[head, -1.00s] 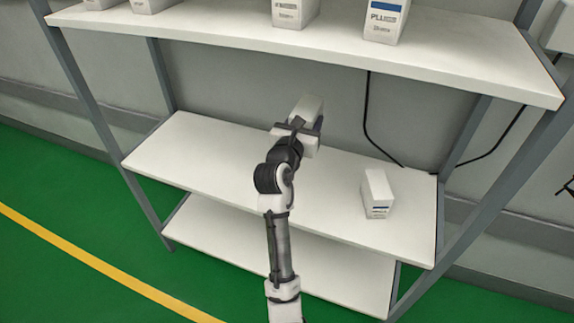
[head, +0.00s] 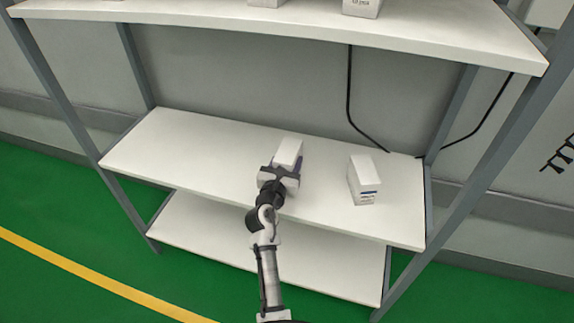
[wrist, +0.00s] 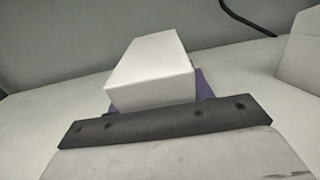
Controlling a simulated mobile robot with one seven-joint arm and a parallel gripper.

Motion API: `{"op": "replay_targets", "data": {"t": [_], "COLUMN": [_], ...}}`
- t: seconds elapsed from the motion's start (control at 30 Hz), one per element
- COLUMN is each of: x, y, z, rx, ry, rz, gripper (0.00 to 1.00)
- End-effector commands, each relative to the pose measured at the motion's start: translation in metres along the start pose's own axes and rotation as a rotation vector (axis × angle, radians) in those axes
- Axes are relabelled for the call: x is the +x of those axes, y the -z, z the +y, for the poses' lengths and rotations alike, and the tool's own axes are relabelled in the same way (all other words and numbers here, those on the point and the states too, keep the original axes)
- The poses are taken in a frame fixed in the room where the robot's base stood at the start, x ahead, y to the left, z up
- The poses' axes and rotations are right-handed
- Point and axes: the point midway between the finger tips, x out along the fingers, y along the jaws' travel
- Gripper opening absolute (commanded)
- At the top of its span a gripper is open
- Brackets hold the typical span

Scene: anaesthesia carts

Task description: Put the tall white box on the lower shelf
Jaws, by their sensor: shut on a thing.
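The tall white box (head: 287,153) is in my gripper (head: 281,170) over the middle shelf board (head: 200,150), left of a second white box. In the wrist view the held white box (wrist: 152,72) stands beyond the dark gripper bar (wrist: 165,122), with a purple part showing beside it. My gripper is shut on the box. The box's lower end is hidden by the gripper, so I cannot tell whether it touches the board.
Another white box (head: 363,180) stands to the right on the same board; it also shows at the right edge of the wrist view (wrist: 300,50). The upper shelf (head: 300,30) holds several boxes. The bottom board (head: 270,258) is bare where visible. A black cable (head: 350,100) hangs behind.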

Motion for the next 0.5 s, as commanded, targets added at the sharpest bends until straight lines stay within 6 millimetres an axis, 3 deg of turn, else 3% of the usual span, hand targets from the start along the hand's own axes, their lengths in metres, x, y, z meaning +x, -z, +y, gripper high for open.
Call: {"op": "replay_targets", "data": {"t": [0.43,0.47,0.5], "x": [0.0000,0.0000,0.0000], "y": [0.0075,0.0074,0.0070], "z": [0.0002,0.0001,0.0001], "rx": [0.000,0.000,0.000], "ry": [-0.001,-0.001,-0.001], "rz": [-0.003,-0.002,-0.002], "gripper": [0.24,0.53,0.59]}}
